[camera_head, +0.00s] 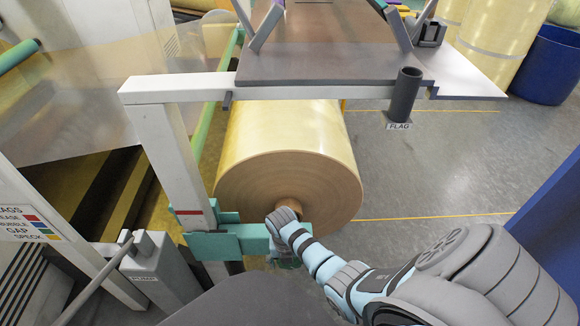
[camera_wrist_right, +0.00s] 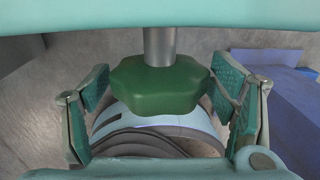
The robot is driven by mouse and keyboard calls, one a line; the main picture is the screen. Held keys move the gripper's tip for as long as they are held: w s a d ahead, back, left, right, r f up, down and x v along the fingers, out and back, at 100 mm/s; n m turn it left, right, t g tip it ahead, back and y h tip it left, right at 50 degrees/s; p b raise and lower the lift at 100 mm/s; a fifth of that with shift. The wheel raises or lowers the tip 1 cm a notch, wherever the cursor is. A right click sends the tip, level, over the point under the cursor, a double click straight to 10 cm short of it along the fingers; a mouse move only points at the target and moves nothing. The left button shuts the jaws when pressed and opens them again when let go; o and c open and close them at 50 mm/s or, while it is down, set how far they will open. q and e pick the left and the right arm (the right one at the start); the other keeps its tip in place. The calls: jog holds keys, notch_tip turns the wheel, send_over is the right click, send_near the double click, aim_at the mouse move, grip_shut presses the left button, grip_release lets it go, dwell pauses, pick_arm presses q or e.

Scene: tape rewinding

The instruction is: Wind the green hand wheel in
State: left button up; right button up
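The green hand wheel (camera_wrist_right: 160,88) is a lobed knob on a short grey shaft (camera_wrist_right: 158,46) in the right wrist view. The shaft comes from a turquoise bar (camera_wrist_right: 160,17) across the top of that view. My right gripper (camera_wrist_right: 165,105) is open, with one finger on each side of the wheel. Gaps show between the finger pads and the wheel. In the head view my right gripper (camera_head: 284,258) is at the end of the turquoise bracket (camera_head: 240,240), below the roll's core; the wheel is hidden there. My left gripper is not in view.
A large yellowish roll (camera_head: 288,180) is right behind the bracket. A white frame post (camera_head: 178,170) stands to its left, and a grey lever box (camera_head: 155,265) is lower left. A brown tabletop (camera_head: 330,55) juts out above. Grey floor (camera_head: 430,180) is clear to the right.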

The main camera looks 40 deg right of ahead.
jog(key=c, duration=0.8)
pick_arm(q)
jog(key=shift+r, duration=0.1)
pick_arm(e)
jog(key=shift+c, duration=0.2)
jog(key=shift+r+p, duration=0.1)
jog(key=shift+p, duration=0.35)
jog(key=shift+d+t+y+p, duration=0.1)
jog(key=shift+t+y+p, duration=0.6)
jog(key=shift+y, duration=0.3)
jog(key=shift+t+y, duration=0.5)
jog(key=shift+f+y+b, duration=0.25)
jog(key=shift+y+b, duration=0.05)
jog(key=shift+b, duration=0.05)
jog(key=shift+t+y+b, duration=0.8)
jog(key=shift+b, duration=0.35)
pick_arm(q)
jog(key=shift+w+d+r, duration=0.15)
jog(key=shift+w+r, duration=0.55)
pick_arm(e)
jog(key=shift+r, duration=0.15)
